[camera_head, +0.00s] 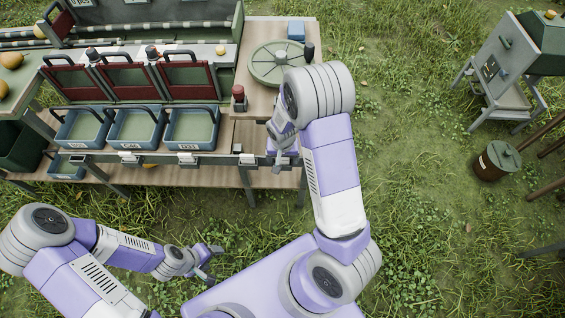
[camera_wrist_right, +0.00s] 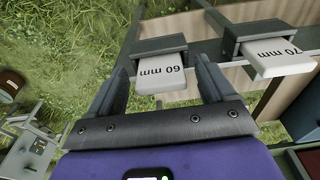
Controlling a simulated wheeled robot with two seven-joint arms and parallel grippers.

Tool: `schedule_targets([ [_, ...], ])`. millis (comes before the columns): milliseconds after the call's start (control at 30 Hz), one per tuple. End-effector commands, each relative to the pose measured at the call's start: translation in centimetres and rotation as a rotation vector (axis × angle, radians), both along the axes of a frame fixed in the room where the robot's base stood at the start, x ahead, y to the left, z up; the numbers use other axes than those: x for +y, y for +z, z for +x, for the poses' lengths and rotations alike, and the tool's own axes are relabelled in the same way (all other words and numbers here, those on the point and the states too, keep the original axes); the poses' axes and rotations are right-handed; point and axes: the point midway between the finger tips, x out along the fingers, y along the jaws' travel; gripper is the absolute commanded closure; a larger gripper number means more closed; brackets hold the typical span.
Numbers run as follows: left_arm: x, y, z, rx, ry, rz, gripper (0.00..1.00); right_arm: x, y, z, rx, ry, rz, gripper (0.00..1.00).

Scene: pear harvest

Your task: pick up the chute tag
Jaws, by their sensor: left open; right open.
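A white chute tag reading "60 mm" (camera_wrist_right: 161,79) sits in a dark holder (camera_wrist_right: 160,45) in the right wrist view, its lettering upside down. In the head view my right gripper (camera_head: 283,158) is at the right end of the bench's front rail and largely hides what is there. My left gripper (camera_head: 212,263) is open and empty over the grass, in front of the bench.
Blue bins (camera_head: 137,127) stand behind the front rail (camera_head: 215,159), which carries more white tags (camera_head: 188,158). A red-topped post (camera_head: 239,95) and round turntable (camera_head: 275,65) are behind my right gripper. A barrel (camera_head: 497,160) stands far right. Open grass lies between.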

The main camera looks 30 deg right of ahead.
Motion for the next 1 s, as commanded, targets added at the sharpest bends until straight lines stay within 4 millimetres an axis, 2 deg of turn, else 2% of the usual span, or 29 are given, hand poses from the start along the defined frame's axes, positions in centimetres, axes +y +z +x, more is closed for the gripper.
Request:
schedule_targets([
  [167,0.0,0.1,0.0,0.0,0.0,0.0,0.35,0.0,0.0,0.0,-0.001,0.0,0.0,0.17],
  [567,0.0,0.1,0.0,0.0,0.0,0.0,0.35,0.0,0.0,0.0,0.0,0.001,0.001,0.77],
  [833,0.0,0.1,0.0,0.0,0.0,0.0,0.35,0.0,0.2,0.0,-0.001,0.001,0.0,0.77],
  [1000,0.0,0.6,0.0,0.0,0.0,0.0,0.35,0.1,1.4,0.1,-0.003,0.001,0.001,0.77],
])
